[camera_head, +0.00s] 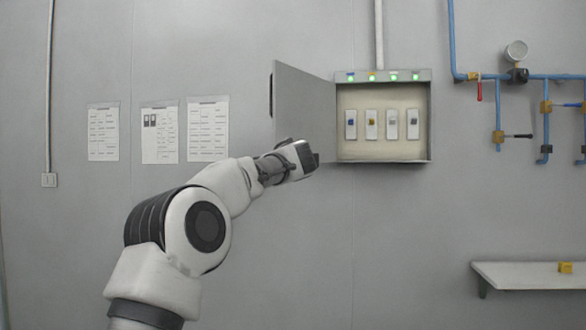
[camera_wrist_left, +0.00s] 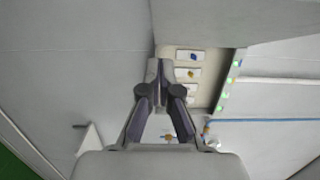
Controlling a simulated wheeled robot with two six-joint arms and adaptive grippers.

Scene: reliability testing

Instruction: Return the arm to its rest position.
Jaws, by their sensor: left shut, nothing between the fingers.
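My left arm comes in from the lower left in the head view. Its gripper (camera_head: 312,160) is in front of the lower edge of the open grey door (camera_head: 303,104) of a wall box (camera_head: 431,120). In the left wrist view the gripper (camera_wrist_left: 158,66) is shut with its fingertips together and nothing between them. The box also shows there beside the fingertips, with its row of switches (camera_wrist_left: 187,56). From these views I cannot tell whether the gripper touches the door. My right gripper is not in view.
Several switches (camera_head: 372,124) sit inside the box under lit green lamps (camera_head: 372,77). Blue pipes with a gauge (camera_head: 516,52) and valves run at the right. A white shelf (camera_head: 520,277) holds a small yellow block (camera_head: 565,267). Paper sheets (camera_head: 160,133) hang at the left.

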